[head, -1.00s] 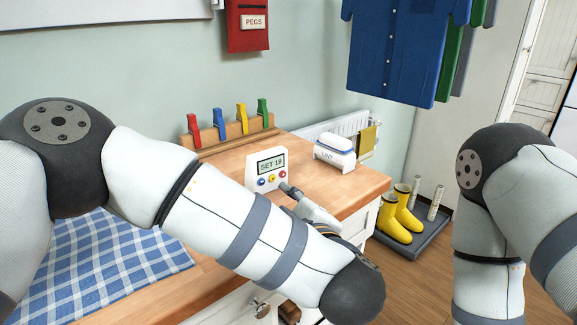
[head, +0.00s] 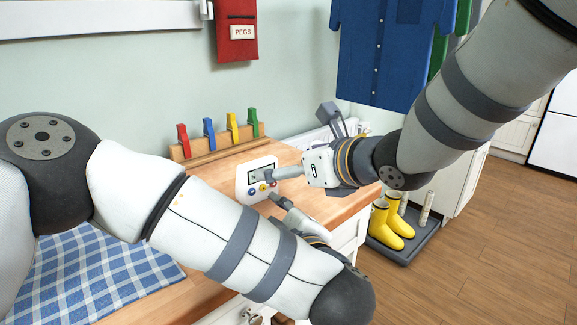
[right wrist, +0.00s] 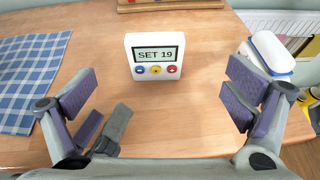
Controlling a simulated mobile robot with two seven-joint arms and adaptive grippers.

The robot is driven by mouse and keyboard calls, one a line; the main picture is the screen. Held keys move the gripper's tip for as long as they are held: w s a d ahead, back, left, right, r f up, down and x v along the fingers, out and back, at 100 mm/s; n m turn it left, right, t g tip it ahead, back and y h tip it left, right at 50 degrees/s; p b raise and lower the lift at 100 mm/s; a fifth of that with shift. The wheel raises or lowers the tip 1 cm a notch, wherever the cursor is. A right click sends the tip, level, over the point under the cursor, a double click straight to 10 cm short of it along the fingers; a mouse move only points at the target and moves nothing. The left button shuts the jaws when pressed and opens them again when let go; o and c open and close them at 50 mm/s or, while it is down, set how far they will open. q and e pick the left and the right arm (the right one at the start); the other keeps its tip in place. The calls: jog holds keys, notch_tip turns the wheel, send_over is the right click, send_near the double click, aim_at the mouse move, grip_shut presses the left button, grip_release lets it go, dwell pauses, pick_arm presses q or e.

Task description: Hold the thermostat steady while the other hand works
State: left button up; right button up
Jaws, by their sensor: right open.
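The thermostat is a small white unit with blue, yellow and red buttons. It stands upright on the wooden worktop in the head view (head: 241,184) and reads "SET 19" in the right wrist view (right wrist: 155,40). My right gripper (head: 297,143) is open and empty in front of it; one finger covers part of its face in the head view. In the right wrist view its padded fingers are spread wide, with the thermostat beyond them. My left gripper (head: 283,201) is low, close to the thermostat's lower right; whether it touches or is shut is unclear.
A rack of coloured pegs (head: 218,143) stands behind the thermostat. A white and blue box (right wrist: 272,52) sits to the right. A checked cloth (head: 95,275) lies at left. Yellow boots (head: 395,227) stand on a floor tray. Bare worktop surrounds the thermostat.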

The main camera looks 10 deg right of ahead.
aim_at(262, 166)
jog(key=shift+y, duration=0.3)
jog(key=x, duration=1.2)
jog(key=shift+a, duration=0.25)
jog(key=shift+c, duration=0.6)
jog(key=c, duration=1.3)
pick_arm(q)
grip_shut()
pick_arm(e)
jog(key=shift+o, duration=0.2)
jog(key=shift+f, duration=0.1)
